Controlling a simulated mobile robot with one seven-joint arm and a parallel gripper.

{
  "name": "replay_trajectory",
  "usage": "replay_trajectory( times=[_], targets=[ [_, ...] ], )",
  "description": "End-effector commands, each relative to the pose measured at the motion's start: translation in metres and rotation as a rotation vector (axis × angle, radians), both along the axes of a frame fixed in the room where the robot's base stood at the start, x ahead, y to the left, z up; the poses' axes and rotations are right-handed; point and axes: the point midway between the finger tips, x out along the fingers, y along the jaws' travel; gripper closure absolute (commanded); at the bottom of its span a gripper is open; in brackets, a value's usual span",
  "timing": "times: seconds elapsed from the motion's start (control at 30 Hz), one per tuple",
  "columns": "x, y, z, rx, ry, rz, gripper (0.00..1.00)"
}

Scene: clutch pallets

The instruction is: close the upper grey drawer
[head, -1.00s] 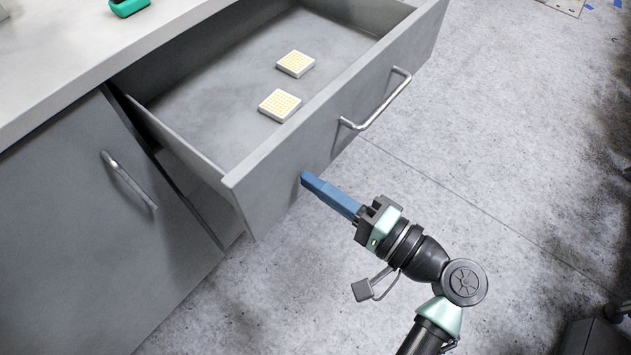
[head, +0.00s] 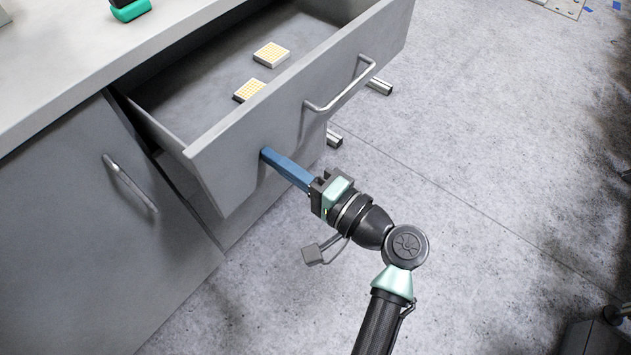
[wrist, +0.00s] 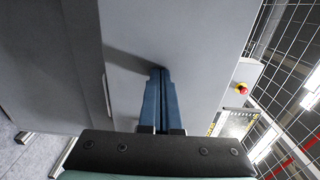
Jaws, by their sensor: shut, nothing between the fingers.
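The upper grey drawer (head: 235,150) stands part way out of the cabinet in the head view, with its bar handle (head: 342,84) on the front panel. Two white-and-yellow square blocks (head: 271,54) lie inside it; the nearer one is partly hidden by the front panel. My gripper (head: 264,153) has its blue fingers together and empty, their tips at the drawer front, left of and below the handle. In the wrist view my gripper (wrist: 160,72) points at the grey drawer front (wrist: 170,35), with its shadow on the panel. The tips appear to touch it.
A grey cabinet door (head: 85,215) with its own handle is left of the drawer. A green and black object (head: 130,8) sits on the worktop (head: 60,75). Metal feet (head: 380,86) show on the floor beyond the drawer.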

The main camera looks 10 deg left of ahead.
Motion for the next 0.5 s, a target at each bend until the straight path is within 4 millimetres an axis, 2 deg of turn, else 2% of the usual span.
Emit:
replay_trajectory(
  times=[0.03,0.1,0.5],
  targets=[
    [0.006,0.015,0.0,-0.001,-0.001,0.009,1.0],
    [0.016,0.032,0.0,-0.002,-0.002,0.009,1.0],
    [0.07,0.125,-0.003,-0.001,-0.003,0.007,1.0]
  ],
)
